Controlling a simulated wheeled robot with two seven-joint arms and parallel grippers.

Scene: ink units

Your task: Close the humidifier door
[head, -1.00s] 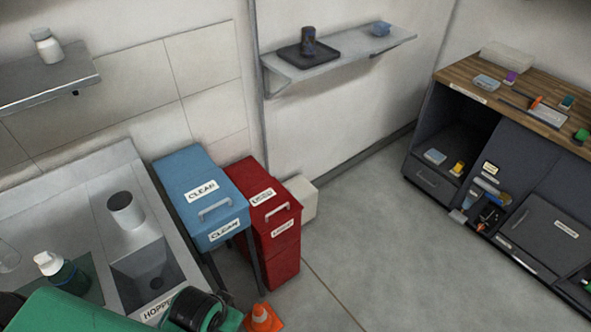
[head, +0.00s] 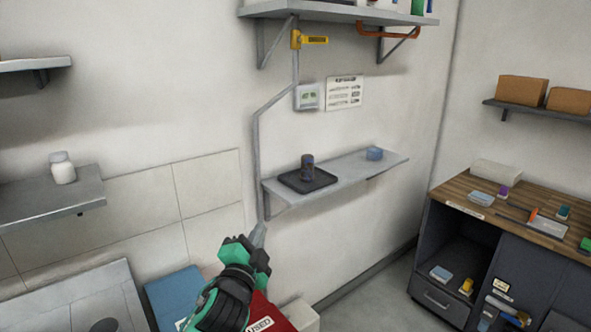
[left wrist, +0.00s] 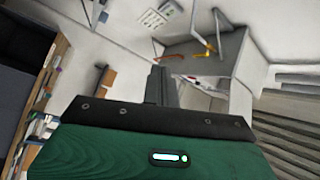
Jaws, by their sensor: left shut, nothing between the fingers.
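No humidifier or humidifier door can be made out for certain in either view. My left gripper (head: 259,234) is raised in front of the wall, above the blue and red bins, in the head view. It is shut and empty, with its grey fingertips pointing up. In the left wrist view its closed fingers (left wrist: 158,84) point away toward the wall shelves. My right gripper is not in view.
A wall shelf (head: 345,180) carries a black tray (head: 322,181) with a dark cylinder (head: 307,166). A yellow-handled valve (head: 314,40) and a small wall panel (head: 307,97) are above. A dark cabinet with a wooden top (head: 470,197) stands right. Blue (head: 168,292) and red bins (head: 283,318) stand below.

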